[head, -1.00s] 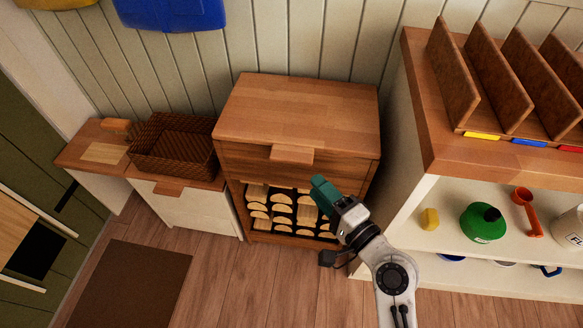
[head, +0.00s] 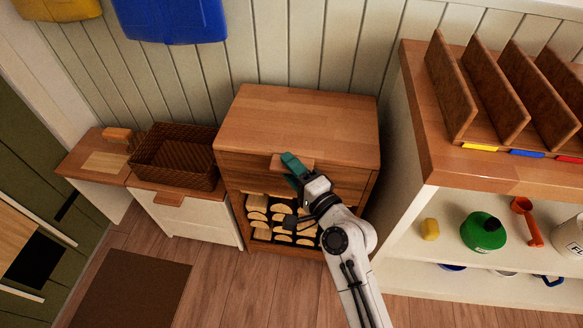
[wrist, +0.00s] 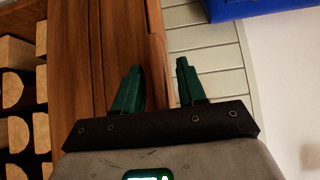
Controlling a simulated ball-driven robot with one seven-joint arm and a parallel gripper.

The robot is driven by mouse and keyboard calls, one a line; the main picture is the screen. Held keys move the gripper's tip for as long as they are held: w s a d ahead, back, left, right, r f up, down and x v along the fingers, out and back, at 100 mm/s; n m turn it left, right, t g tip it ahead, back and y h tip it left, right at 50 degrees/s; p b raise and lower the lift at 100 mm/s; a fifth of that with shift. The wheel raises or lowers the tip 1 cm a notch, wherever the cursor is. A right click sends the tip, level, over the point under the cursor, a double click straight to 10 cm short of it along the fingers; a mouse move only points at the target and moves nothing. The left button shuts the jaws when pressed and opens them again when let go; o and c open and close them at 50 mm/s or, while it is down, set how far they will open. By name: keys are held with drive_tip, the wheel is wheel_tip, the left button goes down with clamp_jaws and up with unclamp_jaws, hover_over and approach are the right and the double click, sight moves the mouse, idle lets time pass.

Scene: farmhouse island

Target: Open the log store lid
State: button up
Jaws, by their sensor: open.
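The log store (head: 245,185) is a wooden cabinet with cut logs (head: 258,204) in its open lower front. Its flat wooden lid (head: 300,118) lies shut on top, with a tab handle (head: 308,163) at the front edge. My gripper (head: 290,163) is open at the handle, partly covering its left part. In the wrist view, my gripper's (wrist: 158,68) green fingers lie either side of the lid's front edge (wrist: 155,35). One finger is on the front-panel side and the other on the upper side. I cannot tell whether either finger touches the wood.
A low white cabinet with a wicker basket (head: 175,155) stands to the left. A blue bin (head: 170,20) hangs on the wall behind.

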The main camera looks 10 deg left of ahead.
drive_tip(key=shift+c, duration=0.2)
clamp_jaws()
idle(0.4)
